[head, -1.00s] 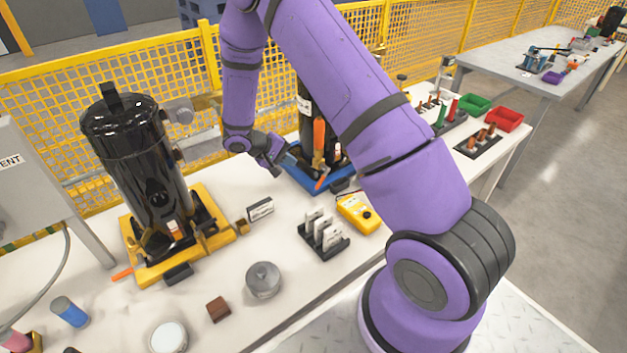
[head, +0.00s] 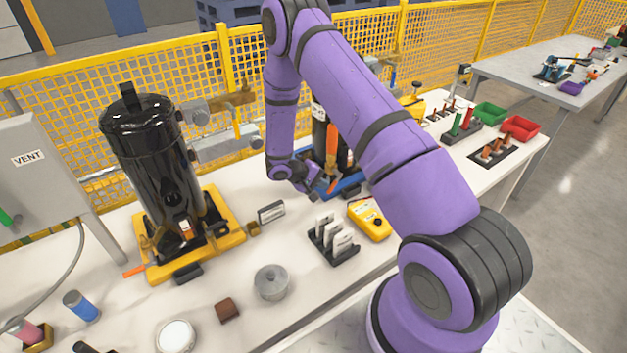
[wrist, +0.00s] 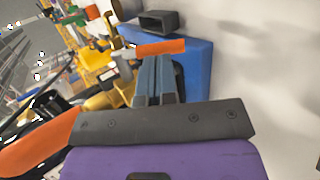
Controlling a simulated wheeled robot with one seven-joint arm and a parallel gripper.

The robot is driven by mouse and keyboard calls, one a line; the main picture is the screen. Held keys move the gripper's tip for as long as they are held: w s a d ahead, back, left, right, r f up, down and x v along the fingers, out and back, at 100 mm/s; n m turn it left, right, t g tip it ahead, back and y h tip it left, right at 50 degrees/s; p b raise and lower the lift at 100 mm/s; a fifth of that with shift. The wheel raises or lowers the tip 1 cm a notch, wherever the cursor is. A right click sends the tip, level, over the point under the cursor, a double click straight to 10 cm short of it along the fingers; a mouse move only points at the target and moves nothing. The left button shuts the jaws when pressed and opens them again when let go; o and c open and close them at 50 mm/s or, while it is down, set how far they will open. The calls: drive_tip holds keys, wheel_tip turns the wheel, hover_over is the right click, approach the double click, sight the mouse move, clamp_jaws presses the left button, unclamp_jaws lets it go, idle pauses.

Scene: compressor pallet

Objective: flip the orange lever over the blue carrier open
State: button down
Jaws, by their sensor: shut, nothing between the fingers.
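The blue carrier (head: 349,189) stands on the white bench around the base of a dark cylinder, partly hidden by my arm. Its small orange lever (head: 332,185) shows at the near left side. In the wrist view the orange lever (wrist: 162,47) lies crosswise just past my fingertips, with a grey piece at its left end. The blue carrier (wrist: 197,70) is behind and right of the fingers. My gripper (head: 314,190) is shut and empty, close to the lever; contact cannot be told. In the wrist view its fingers (wrist: 155,73) are together.
A tall orange handle (head: 331,143) stands upright beside the lever. A yellow carrier (head: 232,222) with a black cylinder (head: 155,165) stands left. A yellow meter (head: 369,219) and a card rack (head: 335,240) are in front. Yellow mesh fencing (head: 240,75) runs behind.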

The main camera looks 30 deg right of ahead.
drive_tip(key=shift+s+d+f, duration=0.1)
drive_tip(key=shift+d+f, duration=0.35)
drive_tip(key=shift+d, duration=0.05)
